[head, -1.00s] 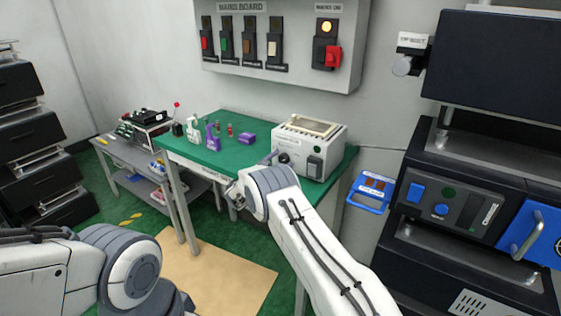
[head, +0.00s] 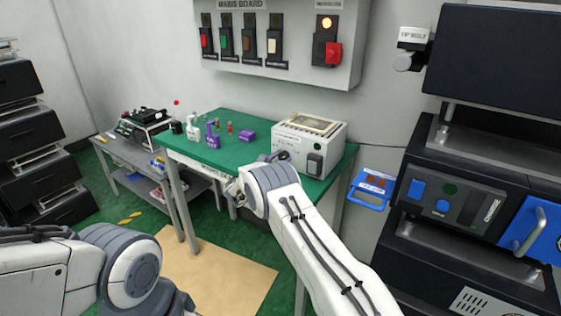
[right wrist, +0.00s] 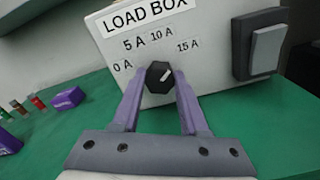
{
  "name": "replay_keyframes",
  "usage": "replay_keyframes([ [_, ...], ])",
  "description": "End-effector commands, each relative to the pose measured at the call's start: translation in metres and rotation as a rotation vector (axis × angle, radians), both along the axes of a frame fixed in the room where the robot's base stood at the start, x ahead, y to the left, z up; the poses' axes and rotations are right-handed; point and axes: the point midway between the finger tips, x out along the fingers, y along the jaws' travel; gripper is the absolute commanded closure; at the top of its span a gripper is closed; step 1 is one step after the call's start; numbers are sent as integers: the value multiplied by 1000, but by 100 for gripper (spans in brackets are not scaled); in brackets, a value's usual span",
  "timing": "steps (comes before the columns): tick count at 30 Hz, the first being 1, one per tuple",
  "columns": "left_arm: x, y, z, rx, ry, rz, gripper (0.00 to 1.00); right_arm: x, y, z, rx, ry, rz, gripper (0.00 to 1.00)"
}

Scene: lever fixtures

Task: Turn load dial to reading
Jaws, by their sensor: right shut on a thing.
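The load box (head: 327,147) is a pale box with a "LOAD BOX" label, standing on the green bench. In the right wrist view its front (right wrist: 125,40) carries a black load dial (right wrist: 158,84) with a white pointer mark. The marks 0 A, 5 A, 10 A and 15 A run around the dial. The pointer slants up to the right, roughly toward the 15 A side. My right gripper (right wrist: 160,76) is shut on the dial, one purple finger on each side. In the head view my right arm hides most of the dial. My left gripper is out of view.
Small bottles and a purple block (head: 248,136) stand on the green bench (head: 200,152). The mains board (head: 290,75) hangs above. A blue-handled dark machine (head: 460,200) stands at right.

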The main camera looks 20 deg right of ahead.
Motion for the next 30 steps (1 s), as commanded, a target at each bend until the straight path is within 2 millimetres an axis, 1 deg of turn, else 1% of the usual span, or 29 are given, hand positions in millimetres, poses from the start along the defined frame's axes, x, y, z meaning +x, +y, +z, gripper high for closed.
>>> replay_keyframes([
  [1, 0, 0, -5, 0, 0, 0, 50, 0, 0, -3, -19, 25, -1, 100],
  [3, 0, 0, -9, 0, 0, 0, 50, 0, 1, -3, -54, 70, -1, 100],
  [12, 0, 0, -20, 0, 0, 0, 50, 0, 1, -2, -227, 292, -1, 100],
  [20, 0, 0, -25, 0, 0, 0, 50, 1, 1, -1, -379, 487, -1, 100],
  [30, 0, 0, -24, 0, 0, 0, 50, 1, 2, -1, -572, 735, 0, 100],
])
